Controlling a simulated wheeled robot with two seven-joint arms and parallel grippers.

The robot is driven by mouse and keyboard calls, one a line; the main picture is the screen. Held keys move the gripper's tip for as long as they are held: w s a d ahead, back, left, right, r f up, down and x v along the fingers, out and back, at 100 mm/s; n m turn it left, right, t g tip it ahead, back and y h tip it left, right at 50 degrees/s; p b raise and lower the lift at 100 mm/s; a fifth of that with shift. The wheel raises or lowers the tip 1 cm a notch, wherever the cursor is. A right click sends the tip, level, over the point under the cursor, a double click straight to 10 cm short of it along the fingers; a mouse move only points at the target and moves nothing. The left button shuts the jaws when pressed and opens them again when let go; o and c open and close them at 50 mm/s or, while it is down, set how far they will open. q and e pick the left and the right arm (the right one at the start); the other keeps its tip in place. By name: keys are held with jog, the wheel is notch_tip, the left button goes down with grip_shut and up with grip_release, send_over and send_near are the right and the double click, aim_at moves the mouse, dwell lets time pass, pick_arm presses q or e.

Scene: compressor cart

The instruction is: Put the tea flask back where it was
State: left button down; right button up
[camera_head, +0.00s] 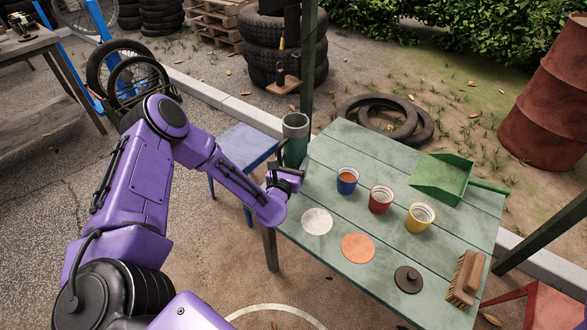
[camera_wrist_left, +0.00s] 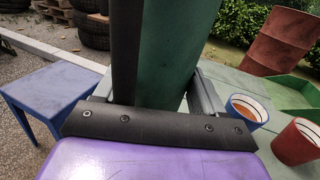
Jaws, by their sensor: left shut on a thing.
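The tea flask (camera_head: 295,139) is a tall dark green cylinder with an open-looking top. My left gripper (camera_head: 287,174) is shut around its lower part and holds it upright at the table's left edge; I cannot tell if its base touches anything. In the left wrist view the flask (camera_wrist_left: 172,55) stands between the fingers, its top cut off. On the green table (camera_head: 335,174) lie a white disc (camera_head: 317,221), an orange disc (camera_head: 358,247) and a black knobbed lid (camera_head: 408,280). My right gripper is out of view.
Blue (camera_head: 347,181), red (camera_head: 381,199) and yellow (camera_head: 419,217) cups stand mid-table. A green dustpan (camera_head: 441,176) and a brush (camera_head: 467,276) lie at the right. A blue stool (camera_head: 245,144) stands left of the table. A post (camera_head: 308,60) rises behind it.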

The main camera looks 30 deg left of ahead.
pick_arm(q)
jog(key=shift+w+a+f, duration=0.1)
jog(key=shift+w+f, duration=0.15)
jog(key=shift+f, duration=0.05)
jog(key=shift+w+a+f+b, duration=0.1)
jog(key=shift+f+b, duration=0.05)
jog(key=shift+f, duration=0.7)
jog(key=shift+w+f+b, duration=0.1)
jog(key=shift+f+b, duration=0.05)
jog(key=shift+f, duration=0.65)
jog(key=shift+f, duration=0.1)
jog(key=shift+c, duration=0.5)
grip_release()
jog(key=shift+s, duration=0.1)
jog(key=shift+s, duration=0.1)
jog(key=v, duration=1.2)
